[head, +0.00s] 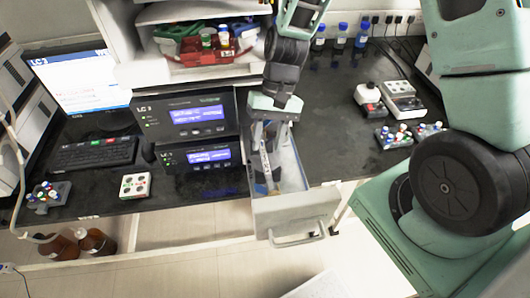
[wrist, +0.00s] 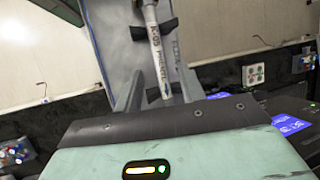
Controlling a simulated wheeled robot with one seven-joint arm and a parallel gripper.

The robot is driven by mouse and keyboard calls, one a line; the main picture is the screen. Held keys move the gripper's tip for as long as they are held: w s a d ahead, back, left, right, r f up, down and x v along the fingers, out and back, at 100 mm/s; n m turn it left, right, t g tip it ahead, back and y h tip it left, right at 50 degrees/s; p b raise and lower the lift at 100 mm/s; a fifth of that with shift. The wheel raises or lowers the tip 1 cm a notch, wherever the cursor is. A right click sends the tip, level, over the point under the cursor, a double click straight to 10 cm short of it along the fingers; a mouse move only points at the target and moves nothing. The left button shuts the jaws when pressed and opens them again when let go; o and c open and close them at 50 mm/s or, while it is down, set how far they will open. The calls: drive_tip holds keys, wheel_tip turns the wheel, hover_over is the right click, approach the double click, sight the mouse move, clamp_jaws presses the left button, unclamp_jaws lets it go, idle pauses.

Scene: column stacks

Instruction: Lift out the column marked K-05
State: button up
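A slim pale column (wrist: 157,50) lies in the open drawer (head: 297,209), with dark clips beside it. Its printed label appears to read K-05, and an arrow is marked near its lower end. In the head view the column (head: 266,163) shows just below my gripper (head: 267,140). My gripper is over the drawer, pointing down. In the wrist view my gripper (wrist: 160,92) has its two fingers apart, one on each side of the column, with visible gaps. Whether the fingertips reach down to the column's depth is hard to tell.
The drawer sticks out from the dark bench, its handle (head: 298,238) at the front. Two instrument boxes with blue screens (head: 198,115) stand close on the left. Vial racks (head: 393,137) and small devices (head: 402,95) stand on the right. Bare bench lies between.

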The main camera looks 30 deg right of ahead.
sight(265, 158)
drive_tip(key=shift+x, duration=1.2)
clamp_jaws()
